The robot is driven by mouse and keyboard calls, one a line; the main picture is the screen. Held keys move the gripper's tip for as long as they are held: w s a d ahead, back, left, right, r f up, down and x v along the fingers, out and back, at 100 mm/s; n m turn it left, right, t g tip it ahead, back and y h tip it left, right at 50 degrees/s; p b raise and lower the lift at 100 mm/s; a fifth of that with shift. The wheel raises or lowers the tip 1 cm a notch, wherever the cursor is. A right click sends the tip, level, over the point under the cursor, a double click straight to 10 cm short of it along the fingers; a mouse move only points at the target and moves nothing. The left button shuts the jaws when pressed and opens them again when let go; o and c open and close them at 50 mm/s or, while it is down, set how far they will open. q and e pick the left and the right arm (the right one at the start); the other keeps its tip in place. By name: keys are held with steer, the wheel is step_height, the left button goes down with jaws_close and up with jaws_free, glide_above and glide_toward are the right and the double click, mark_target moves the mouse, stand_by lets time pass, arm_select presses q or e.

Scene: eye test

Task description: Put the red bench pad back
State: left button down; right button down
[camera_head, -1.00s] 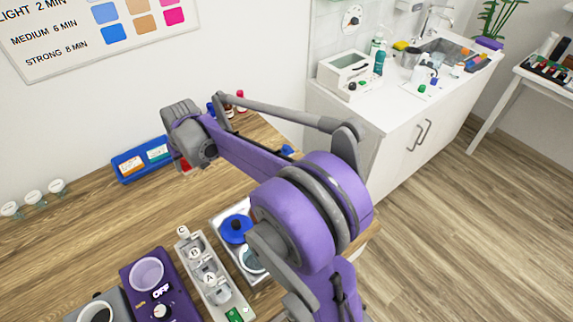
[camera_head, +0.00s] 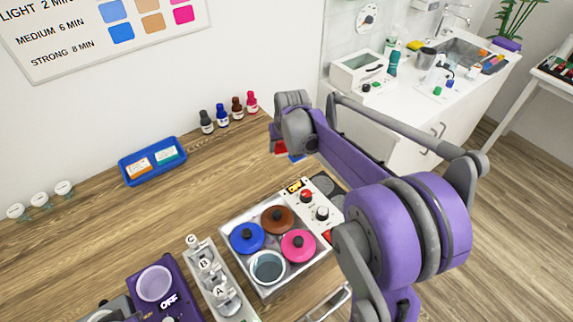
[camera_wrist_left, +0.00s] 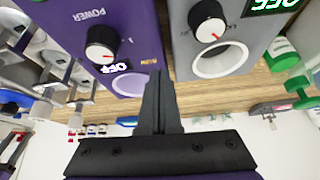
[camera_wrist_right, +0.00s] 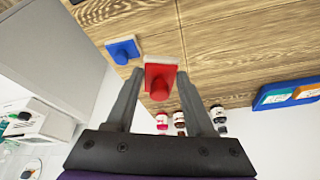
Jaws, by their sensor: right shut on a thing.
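The red bench pad (camera_wrist_right: 160,82), a red block with a pale edge, is between the fingertips of my right gripper (camera_wrist_right: 160,74), which is shut on it. In the head view a bit of the red pad (camera_head: 280,147) shows below the right wrist, which hides most of it and the fingers. A blue pad (camera_wrist_right: 123,50) lies on the wooden bench (camera_wrist_right: 215,45) beside it, apart from the red one. I cannot tell whether the red pad touches the bench. My left gripper (camera_wrist_left: 159,74) has its fingers together, empty, in front of the purple and grey machines.
Several small bottles (camera_head: 207,122) stand along the wall. A blue tray (camera_head: 152,162) holds an orange and a teal item. A heater with coloured lidded pots (camera_head: 276,220) stands in front. The bench between tray and heater is clear. A white sink counter (camera_head: 400,140) is beyond.

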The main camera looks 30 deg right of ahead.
mark_target(278, 155)
steer(key=f, duration=0.2)
steer(key=a+f, duration=0.1)
steer(key=f, duration=0.1)
steer(key=shift+a+f, duration=0.1)
steer(key=shift+a, duration=0.1)
steer(key=shift+d+f, duration=0.15)
steer(key=shift+f, duration=1.95)
steer(key=shift+f+b, duration=0.25)
steer(key=shift+b, duration=0.05)
steer(key=shift+c, duration=1.3)
jaws_free()
steer(key=shift+r, duration=0.15)
steer(key=v, duration=1.2)
steer(key=shift+p, duration=0.45)
steer(key=shift+r, duration=0.1)
